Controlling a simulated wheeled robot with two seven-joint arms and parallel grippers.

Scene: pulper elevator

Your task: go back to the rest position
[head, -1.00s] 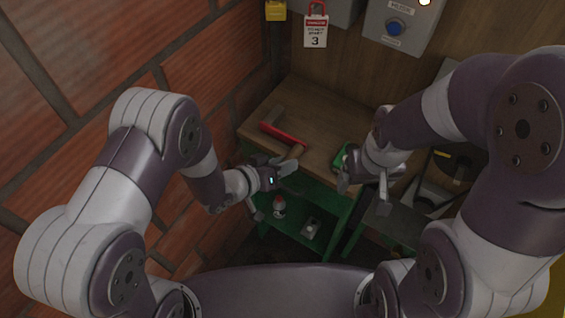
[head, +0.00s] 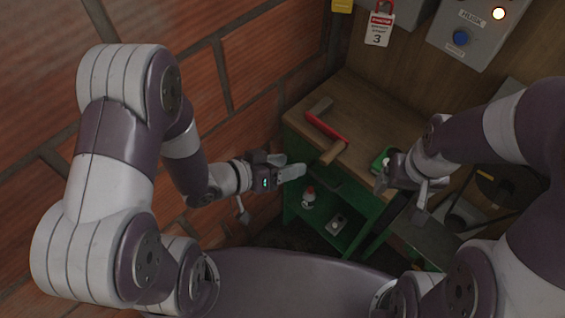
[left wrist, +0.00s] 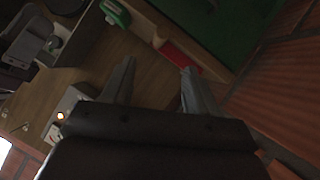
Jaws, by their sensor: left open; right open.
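My left gripper (head: 270,190) is open and empty, in front of the brick wall and left of the wooden bench top. In the left wrist view its two fingers (left wrist: 157,85) stand apart with nothing between them. My right gripper (head: 403,190) is open, near the front edge of the bench by a small green object. I see nothing in it, though its fingers are partly hidden by my right arm.
A brick wall (head: 262,92) rises left; a control box (head: 470,33) hangs behind.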

